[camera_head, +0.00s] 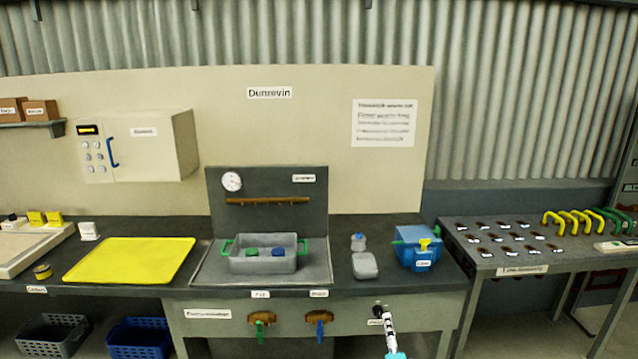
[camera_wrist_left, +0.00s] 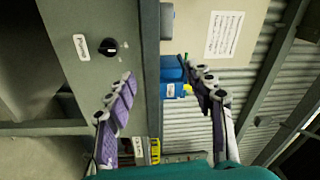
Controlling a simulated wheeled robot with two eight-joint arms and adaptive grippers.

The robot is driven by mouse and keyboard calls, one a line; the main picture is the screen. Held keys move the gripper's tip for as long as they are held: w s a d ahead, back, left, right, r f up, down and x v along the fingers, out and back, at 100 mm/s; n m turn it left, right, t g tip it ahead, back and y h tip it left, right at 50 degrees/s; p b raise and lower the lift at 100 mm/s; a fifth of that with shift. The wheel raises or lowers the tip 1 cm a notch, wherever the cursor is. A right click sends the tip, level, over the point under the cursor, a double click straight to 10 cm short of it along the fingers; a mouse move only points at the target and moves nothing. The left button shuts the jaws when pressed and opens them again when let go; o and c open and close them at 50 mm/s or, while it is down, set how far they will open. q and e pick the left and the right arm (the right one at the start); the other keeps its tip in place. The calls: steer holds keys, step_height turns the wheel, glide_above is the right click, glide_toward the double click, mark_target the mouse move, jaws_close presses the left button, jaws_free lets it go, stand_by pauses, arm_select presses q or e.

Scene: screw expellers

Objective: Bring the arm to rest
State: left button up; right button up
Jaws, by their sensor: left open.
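My left gripper (camera_head: 388,322) comes up from the bottom edge of the head view, in front of the counter's front panel. In the left wrist view my left gripper (camera_wrist_left: 162,88) is open, its two purple-padded fingers wide apart with nothing held between them. A black knob (camera_wrist_left: 110,46) on the grey panel stands clear of the fingers in that view. The same knob (camera_head: 379,309) shows just above the fingertips in the head view. My right gripper is in neither view.
The counter's front edge (camera_head: 330,291) runs above the gripper, with green (camera_head: 260,321) and blue (camera_head: 319,322) valve handles to the left. On top stand a grey tub (camera_head: 263,264) and a blue box (camera_head: 420,260). A side table (camera_head: 540,255) stands right.

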arm_select(q)
steer(key=a+r+n+g+y, duration=0.35)
steer(key=a+r, duration=0.45)
steer(key=a, duration=0.5)
steer(key=s+a+r+n+g, duration=0.2)
steer(key=s+a+r+n, duration=0.1)
steer(key=a, duration=0.5)
steer(key=s+a+r+n+g, duration=0.15)
steer(key=s+a, duration=0.25)
steer(key=a, duration=0.4)
steer(key=s+a+f+n+g+h, duration=0.1)
steer(key=s+a+n, duration=0.1)
steer(key=s, duration=0.8)
steer(key=s+a+f+n+g+h, duration=0.1)
steer(key=s+a+n+g, duration=0.1)
steer(key=s, duration=0.8)
steer(key=s+a+f+n+g+h, duration=0.1)
steer(key=s+a, duration=0.4)
steer(key=s, duration=0.5)
steer(key=f+n, duration=0.1)
steer(key=n, duration=0.1)
steer(key=shift+a+n+g, duration=0.15)
steer(key=shift+n+g, duration=0.25)
